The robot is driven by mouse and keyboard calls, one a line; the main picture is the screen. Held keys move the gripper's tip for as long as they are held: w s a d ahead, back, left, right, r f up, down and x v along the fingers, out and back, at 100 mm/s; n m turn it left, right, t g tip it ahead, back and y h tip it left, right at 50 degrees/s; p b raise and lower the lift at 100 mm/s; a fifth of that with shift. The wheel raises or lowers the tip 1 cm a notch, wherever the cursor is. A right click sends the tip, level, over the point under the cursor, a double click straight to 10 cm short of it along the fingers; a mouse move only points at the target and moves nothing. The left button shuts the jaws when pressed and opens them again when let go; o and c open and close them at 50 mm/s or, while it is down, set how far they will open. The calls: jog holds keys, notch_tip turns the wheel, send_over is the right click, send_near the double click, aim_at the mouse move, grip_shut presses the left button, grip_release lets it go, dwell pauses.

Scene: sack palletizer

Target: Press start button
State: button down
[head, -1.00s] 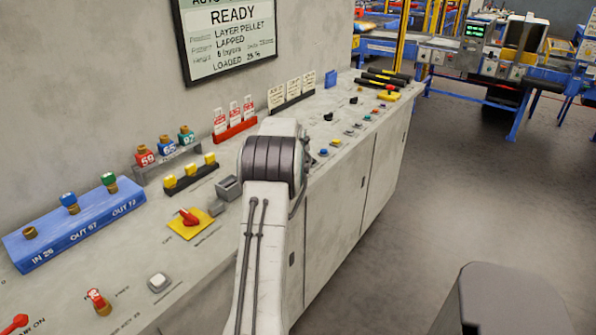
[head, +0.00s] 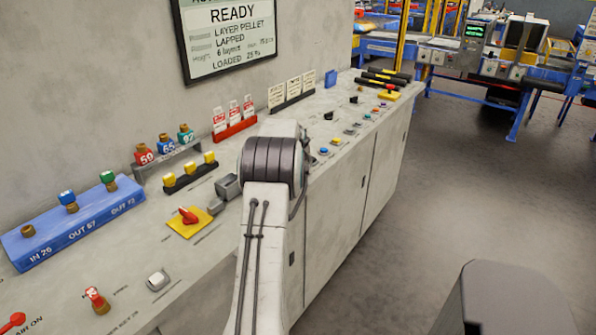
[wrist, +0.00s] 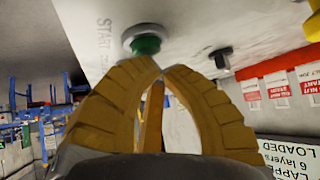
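The start button is a green button (wrist: 145,45) in a pale round collar, with "START" lettering beside it on the panel top in the wrist view. My gripper (wrist: 159,72) shows there as yellow ribbed fingers that curve together, with their tips meeting and nothing between them. The fingertips appear right at the green button's near edge; I cannot tell whether they touch it. In the head view my arm hides the gripper and the button.
A long grey console (head: 210,235) carries a red switch on a yellow plate (head: 188,220), a blue key block (head: 75,228) and a red tag rack (head: 235,130). A display (head: 230,40) on the wall reads "READY". Open floor (head: 450,190) lies to the right.

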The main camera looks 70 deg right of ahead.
jog(key=shift+f+b, duration=0.45)
jog(key=shift+f, duration=0.1)
dwell(0.8)
jog(key=shift+r, duration=0.15)
jog(key=shift+r+p, duration=0.6)
jog(key=shift+r, duration=0.2)
jog(key=shift+r, duration=0.1)
jog(key=shift+r+p, duration=1.8)
jog(key=shift+r, duration=0.65)
